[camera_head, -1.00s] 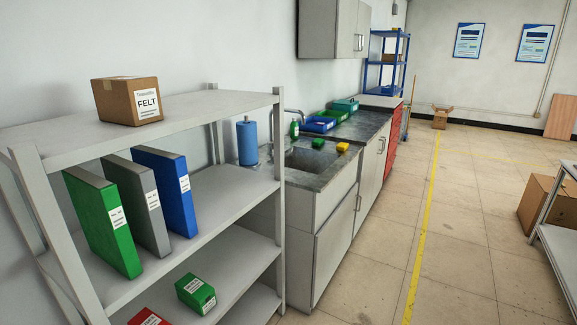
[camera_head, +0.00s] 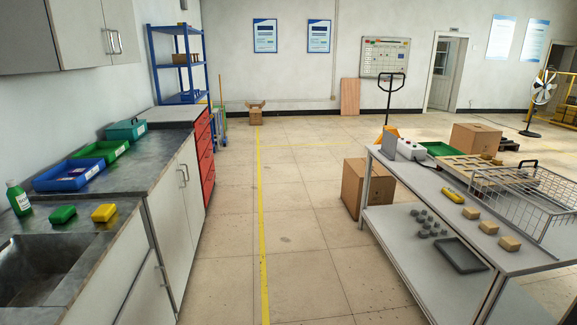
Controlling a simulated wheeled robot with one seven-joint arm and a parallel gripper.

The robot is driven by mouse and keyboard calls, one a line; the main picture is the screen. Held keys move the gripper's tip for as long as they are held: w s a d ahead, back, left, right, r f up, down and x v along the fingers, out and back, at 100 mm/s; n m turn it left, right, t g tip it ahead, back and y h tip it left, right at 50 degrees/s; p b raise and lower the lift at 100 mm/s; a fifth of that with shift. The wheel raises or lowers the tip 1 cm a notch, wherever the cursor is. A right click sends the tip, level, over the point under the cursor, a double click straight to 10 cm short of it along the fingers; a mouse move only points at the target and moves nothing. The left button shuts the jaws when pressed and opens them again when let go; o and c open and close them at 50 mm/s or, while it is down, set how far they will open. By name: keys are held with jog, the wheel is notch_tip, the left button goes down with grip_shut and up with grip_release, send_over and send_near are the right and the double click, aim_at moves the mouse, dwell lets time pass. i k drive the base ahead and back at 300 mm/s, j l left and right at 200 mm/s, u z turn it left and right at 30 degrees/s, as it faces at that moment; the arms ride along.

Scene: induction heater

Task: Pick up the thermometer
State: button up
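A small yellow elongated object (camera_head: 452,195) lies on the top of the grey workbench (camera_head: 425,184) at the right. It may be the thermometer, but it is too small to tell for sure. It lies left of a wire basket (camera_head: 520,195) and near several tan blocks (camera_head: 489,228). My gripper is not in view.
A white box with red and dark knobs (camera_head: 411,149) and a green tray (camera_head: 438,149) stand at the bench's far end. A cardboard box (camera_head: 368,187) sits on the floor beside it. A sink counter (camera_head: 95,215) runs along the left. The tiled floor between is clear.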

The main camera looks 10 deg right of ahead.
aim_at(450, 192)
jog(key=i+z, duration=0.25)
jog(key=i, duration=0.3)
jog(key=i+j+z, duration=0.2)
jog(key=i, duration=0.4)
jog(key=i+j+z, duration=0.1)
jog(key=i+z, duration=0.15)
jog(key=i, duration=0.3)
jog(key=i+j+z, duration=0.15)
jog(key=i+z, duration=0.3)
jog(key=i+j+z, duration=0.4)
jog(key=i, duration=0.15)
jog(key=i+j+z, duration=0.45)
jog(key=i, duration=0.3)
